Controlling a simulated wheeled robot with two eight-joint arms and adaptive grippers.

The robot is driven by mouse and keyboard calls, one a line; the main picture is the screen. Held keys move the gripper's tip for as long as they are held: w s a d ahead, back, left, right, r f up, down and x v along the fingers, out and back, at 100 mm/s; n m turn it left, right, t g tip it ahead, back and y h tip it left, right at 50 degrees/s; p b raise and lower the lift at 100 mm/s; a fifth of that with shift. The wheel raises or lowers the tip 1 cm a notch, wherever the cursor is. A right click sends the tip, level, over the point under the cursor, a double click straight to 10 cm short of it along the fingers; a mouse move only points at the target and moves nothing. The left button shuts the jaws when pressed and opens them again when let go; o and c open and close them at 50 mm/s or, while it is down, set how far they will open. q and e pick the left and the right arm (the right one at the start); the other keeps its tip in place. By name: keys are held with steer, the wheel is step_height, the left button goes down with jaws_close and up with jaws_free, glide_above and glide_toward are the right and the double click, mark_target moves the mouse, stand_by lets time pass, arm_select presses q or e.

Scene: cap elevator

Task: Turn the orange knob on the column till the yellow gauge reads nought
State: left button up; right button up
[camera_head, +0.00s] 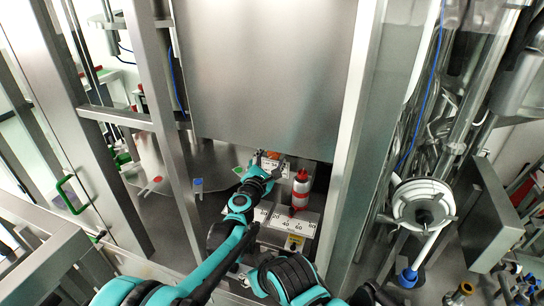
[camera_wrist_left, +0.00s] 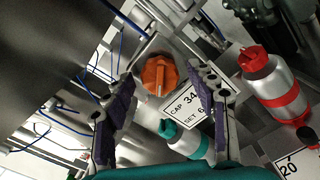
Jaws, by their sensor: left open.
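The orange knob (camera_head: 272,154) is on the metal column, low under the big steel panel. In the left wrist view the orange knob (camera_wrist_left: 158,76) has a raised grip bar and lies between my left fingertips, with clear space on both sides. My left gripper (camera_head: 267,166) is open and reaches toward the knob; its dark, purple-padded fingers also show in the left wrist view (camera_wrist_left: 161,82). A white plate (camera_wrist_left: 196,101) beside the knob reads "CAP 34" and "SET", partly hidden by the right finger. I cannot make out a yellow gauge reading. My right gripper does not show.
A numbered white scale (camera_head: 285,220) lies in front. Steel posts (camera_head: 352,120) stand on both sides.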

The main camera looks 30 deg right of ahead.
arm_select(q)
steer(key=c, duration=1.2)
steer(key=shift+o, duration=0.2)
steer(key=shift+f+m+b, duration=0.1)
steer(key=shift+m+b, duration=1)
steer(key=shift+m, duration=0.2)
steer(key=m+b, duration=0.2)
steer(key=m, duration=0.1)
steer(key=shift+m, duration=0.3)
steer(key=m+b, duration=0.2)
steer(key=m, duration=0.2)
steer(key=shift+m+b, duration=0.5)
steer(key=shift+m, duration=1.6)
